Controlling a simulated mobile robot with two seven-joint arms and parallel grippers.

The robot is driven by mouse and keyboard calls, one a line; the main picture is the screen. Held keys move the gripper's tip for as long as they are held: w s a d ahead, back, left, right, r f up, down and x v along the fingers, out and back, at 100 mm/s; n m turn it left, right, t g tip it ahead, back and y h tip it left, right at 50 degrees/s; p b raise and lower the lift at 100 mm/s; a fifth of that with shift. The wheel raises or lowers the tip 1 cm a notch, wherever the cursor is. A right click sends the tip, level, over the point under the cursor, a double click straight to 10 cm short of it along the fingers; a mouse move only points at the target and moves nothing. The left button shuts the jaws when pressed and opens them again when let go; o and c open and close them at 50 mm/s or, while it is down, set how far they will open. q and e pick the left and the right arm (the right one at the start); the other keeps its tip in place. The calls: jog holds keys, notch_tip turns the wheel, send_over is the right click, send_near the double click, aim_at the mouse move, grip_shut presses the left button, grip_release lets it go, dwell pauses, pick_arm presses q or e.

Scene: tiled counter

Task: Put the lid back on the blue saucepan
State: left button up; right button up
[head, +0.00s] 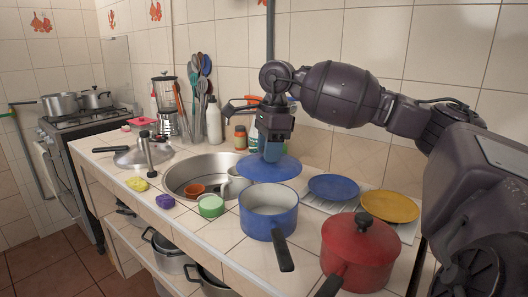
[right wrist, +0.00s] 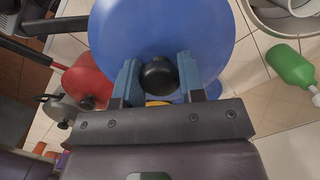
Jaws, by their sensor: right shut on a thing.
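The blue saucepan (head: 268,215) stands open on the tiled counter near its front edge, its black handle pointing toward the front right. My right gripper (head: 272,150) is shut on the black knob of the blue lid (head: 268,171). In the right wrist view, the fingers of my right gripper (right wrist: 159,72) sit on both sides of the knob (right wrist: 159,77), with the lid (right wrist: 160,28) spread beyond it. In the head view, the lid appears roughly level, above and behind the saucepan's opening. The gap between them is hard to judge. My left gripper is not in view.
A red lidded pot (head: 361,250) stands right of the saucepan. A blue plate (head: 334,187) and a yellow plate (head: 390,206) lie behind it. The sink (head: 180,178) and a green-sided container (head: 211,207) are to the left. Bottles (head: 214,122) stand by the wall.

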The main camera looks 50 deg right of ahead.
jog(key=shift+s+f, duration=0.1)
jog(key=shift+f, duration=2.95)
jog(key=shift+b, duration=0.3)
jog(key=shift+f, duration=0.1)
